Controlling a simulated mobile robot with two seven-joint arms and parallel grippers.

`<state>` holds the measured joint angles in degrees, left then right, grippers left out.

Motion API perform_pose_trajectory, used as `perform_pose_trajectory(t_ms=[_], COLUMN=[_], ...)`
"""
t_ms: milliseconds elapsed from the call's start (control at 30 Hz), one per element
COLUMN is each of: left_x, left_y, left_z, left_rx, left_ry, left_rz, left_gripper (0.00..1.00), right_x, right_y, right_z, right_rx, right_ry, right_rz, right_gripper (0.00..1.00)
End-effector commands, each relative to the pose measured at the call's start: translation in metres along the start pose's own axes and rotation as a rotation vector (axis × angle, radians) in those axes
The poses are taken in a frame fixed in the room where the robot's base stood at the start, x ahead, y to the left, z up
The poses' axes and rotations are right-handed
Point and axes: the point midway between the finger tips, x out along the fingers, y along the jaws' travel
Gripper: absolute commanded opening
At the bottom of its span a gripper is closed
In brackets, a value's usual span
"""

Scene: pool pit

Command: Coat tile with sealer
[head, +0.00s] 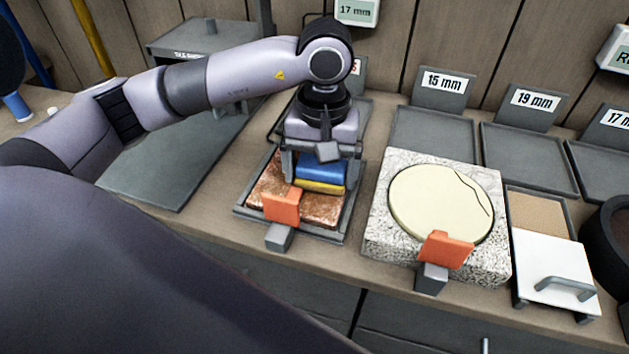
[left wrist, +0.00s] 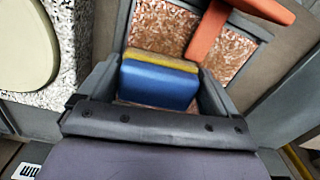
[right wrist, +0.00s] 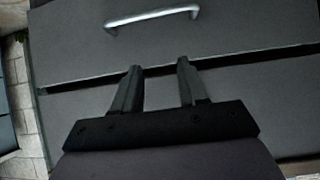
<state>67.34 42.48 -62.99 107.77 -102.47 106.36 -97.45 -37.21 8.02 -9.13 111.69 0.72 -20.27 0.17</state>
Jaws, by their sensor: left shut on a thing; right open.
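A reddish-brown speckled tile (head: 323,213) lies in a grey tray (head: 243,213) on the counter; it also shows in the left wrist view (left wrist: 163,30). My left gripper (head: 320,180) is above the tile, shut on a blue block with a yellow sponge-like layer, the applicator (head: 320,168). In the left wrist view the applicator (left wrist: 158,85) sits between the fingers, yellow side toward the tile. I cannot tell whether it touches the tile. My right gripper (right wrist: 160,85) is open and empty, in front of grey drawers.
An orange clamp (head: 282,205) stands at the tray's front edge. To the right is a speckled stone block (head: 380,225) with a round cream inset and another orange clamp (head: 446,250). Labelled trays (head: 435,135) stand behind. A drawer handle (right wrist: 152,17) is ahead of my right gripper.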

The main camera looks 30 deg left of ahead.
Motion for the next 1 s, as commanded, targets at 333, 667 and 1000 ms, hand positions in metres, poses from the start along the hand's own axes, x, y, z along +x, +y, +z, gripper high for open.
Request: perform_pose_trajectory(t_ms=[333, 667, 1000], left_x=[-0.002, 0.000, 0.003], left_y=[0.008, 0.011, 0.014], left_z=[-0.018, -0.042, -0.061], left_rx=[0.002, 0.002, 0.000], left_ry=[0.011, 0.009, 0.008], left_rz=[0.022, 0.018, 0.016], left_gripper=[0.48, 0.48, 0.48], right_x=[0.005, 0.010, 0.015], right_y=[0.000, 0.000, -0.001], right_z=[0.007, 0.013, 0.019], right_rx=[0.000, 0.000, 0.002], right_ry=[0.000, 0.000, 0.003], right_rz=[0.000, 0.000, -0.001], right_gripper=[0.43, 0.43, 0.43])
